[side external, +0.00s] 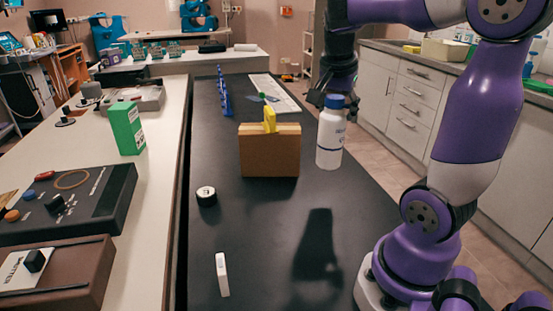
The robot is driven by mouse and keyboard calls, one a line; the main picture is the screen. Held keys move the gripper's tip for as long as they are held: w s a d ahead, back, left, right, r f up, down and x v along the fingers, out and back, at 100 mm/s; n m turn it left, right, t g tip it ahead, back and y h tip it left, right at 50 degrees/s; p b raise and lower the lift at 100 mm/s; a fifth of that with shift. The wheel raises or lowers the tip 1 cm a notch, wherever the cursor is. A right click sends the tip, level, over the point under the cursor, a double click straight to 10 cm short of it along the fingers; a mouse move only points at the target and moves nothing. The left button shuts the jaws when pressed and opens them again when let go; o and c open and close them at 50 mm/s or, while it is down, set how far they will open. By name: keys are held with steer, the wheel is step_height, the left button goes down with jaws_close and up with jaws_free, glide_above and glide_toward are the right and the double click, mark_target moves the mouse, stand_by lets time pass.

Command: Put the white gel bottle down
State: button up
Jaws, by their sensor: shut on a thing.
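The white gel bottle (330,140) has a blue cap and hangs upright from my gripper (334,98) in the side external view. My gripper points down and is shut on the bottle at its blue cap; the fingertips are partly hard to make out. The bottle appears to be above the dark table (265,235), with a dark shadow on the surface below and nearer the camera. It is just right of a brown box, and I cannot tell the exact gap between them.
The brown box (269,155) has a yellow object (269,121) at its top. A black-and-white roll (206,196), a small white block (222,274) and a blue upright item (224,92) are on the dark table. Its front middle is clear. A green box (127,129) stands on the left counter.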

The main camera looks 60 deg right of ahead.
steer(key=s+d+f, duration=0.3)
steer(key=d+f, duration=0.4)
steer(key=f, duration=0.1)
steer(key=shift+s+f, duration=0.25)
steer(key=shift+f, duration=0.15)
steer(key=shift+d+f, duration=0.1)
steer(key=o, duration=1.5)
steer(key=w+v, duration=0.1)
steer(key=v, duration=1.1)
steer(key=a+f+n+t+y, duration=0.1)
steer(key=a+n, duration=0.5)
steer(key=a, duration=0.1)
steer(key=w+a+f+n+t+y, duration=0.1)
steer(key=a+f+n+t+y, duration=0.1)
steer(key=a+n, duration=0.4)
steer(key=w+a+f+n+t+y, duration=0.1)
steer(key=a+n, duration=0.5)
steer(key=a, duration=0.4)
steer(key=shift+w+f+t+y, duration=0.15)
steer(key=shift+f+t+y, duration=0.25)
